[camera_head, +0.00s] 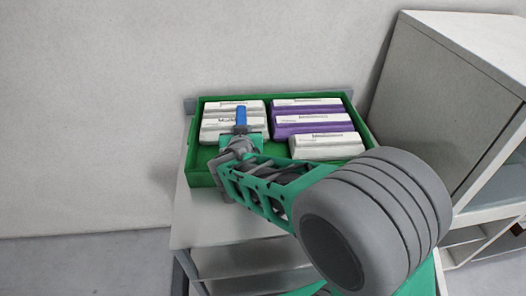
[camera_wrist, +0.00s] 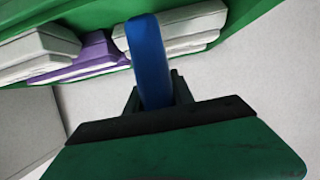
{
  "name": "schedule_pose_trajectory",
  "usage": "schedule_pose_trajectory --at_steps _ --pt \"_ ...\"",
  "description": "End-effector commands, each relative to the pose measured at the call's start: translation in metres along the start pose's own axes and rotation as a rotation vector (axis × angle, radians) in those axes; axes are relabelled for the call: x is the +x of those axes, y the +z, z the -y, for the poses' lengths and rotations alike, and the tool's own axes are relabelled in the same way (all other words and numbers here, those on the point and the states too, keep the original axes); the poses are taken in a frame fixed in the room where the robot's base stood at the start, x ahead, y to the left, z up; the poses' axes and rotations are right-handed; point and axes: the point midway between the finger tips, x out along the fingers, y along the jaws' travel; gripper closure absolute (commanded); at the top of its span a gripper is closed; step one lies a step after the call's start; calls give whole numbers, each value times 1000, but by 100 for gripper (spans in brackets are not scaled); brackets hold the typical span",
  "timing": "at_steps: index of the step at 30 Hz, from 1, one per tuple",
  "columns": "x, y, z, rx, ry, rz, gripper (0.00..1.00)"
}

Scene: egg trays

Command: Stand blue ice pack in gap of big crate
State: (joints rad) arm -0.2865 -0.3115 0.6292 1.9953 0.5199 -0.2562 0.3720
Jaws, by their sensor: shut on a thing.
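The blue ice pack (camera_head: 241,117) is held in my gripper (camera_head: 241,133), which is shut on it. In the wrist view the ice pack (camera_wrist: 150,62) rises from between the fingers (camera_wrist: 158,97) as a narrow blue strip. In the head view it shows against the white egg boxes at the left of the big green crate (camera_head: 198,181). The crate (camera_wrist: 95,12) also shows at the top of the wrist view. I cannot tell whether the ice pack touches the boxes or how deep it reaches. My gripper and arm hide the front left part of the crate.
The crate holds several white egg boxes (camera_head: 326,146) and purple ones (camera_head: 314,124). It stands on a pale table (camera_head: 200,228) against the wall. A tall grey cabinet (camera_head: 440,100) with open shelves stands close on the right. The table's front left is clear.

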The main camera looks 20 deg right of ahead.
Motion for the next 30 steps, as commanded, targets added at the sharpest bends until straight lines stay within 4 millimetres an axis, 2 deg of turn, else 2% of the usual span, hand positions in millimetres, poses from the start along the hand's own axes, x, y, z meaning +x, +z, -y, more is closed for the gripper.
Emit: schedule_pose_trajectory --at_steps 4,13,24,25,30 --pt "10 28 2 -5 -4 4 100" --pt "27 70 2 -4 -3 3 100" --pt "31 78 2 0 -4 -2 100" --pt "30 79 2 -1 -4 1 69" --pt "30 78 2 -1 -4 1 55"
